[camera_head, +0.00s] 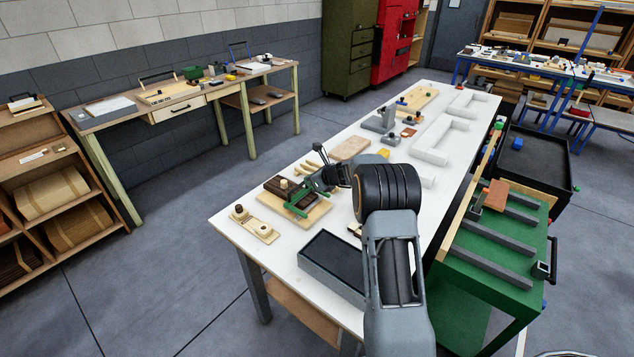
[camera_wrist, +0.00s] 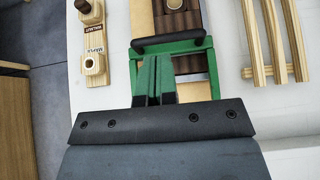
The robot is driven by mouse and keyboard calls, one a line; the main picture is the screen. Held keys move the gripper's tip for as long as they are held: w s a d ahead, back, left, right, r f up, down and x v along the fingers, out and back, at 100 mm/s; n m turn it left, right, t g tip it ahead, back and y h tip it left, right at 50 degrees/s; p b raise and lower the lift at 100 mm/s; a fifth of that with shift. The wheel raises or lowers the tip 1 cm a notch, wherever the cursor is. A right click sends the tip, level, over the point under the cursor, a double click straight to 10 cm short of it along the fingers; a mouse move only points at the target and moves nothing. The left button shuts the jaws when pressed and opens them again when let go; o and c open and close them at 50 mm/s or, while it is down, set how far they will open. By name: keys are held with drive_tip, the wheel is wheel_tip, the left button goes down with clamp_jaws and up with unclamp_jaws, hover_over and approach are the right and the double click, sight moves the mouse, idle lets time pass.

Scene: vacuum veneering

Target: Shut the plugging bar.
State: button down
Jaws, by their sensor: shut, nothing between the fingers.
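The plugging bar appears to be the green frame with a black handle (camera_wrist: 168,43) in the wrist view. It lies across the near end of a dark brown slatted block (camera_wrist: 179,20) on a pale wooden board. The head view shows the green frame (camera_head: 296,209) beside the block (camera_head: 283,188) on the white table. My gripper (camera_wrist: 154,60) has its green fingers together, with nothing between them. The fingertips are just on the near side of the black handle; whether they touch the bar I cannot tell. My gripper (camera_head: 318,187) hides part of the frame in the head view.
A pale strip with round knobs (camera_head: 255,224) lies left of the board. Wooden sticks (camera_wrist: 275,40) lie to its right. A grey tray with a dark inside (camera_head: 311,276) stands at the table's near edge. White L-shaped blocks (camera_head: 440,135) stand farther along.

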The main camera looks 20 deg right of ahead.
sight(298, 188)
drive_tip(key=shift+r+b+x, duration=0.25)
drive_tip(key=shift+b+x, duration=0.75)
drive_tip(key=shift+x, duration=2.45)
drive_tip(key=shift+w+a+f, duration=0.1)
drive_tip(key=shift+w, duration=0.15)
drive_tip(key=shift+f, duration=0.25)
drive_tip(key=shift+r, duration=0.1)
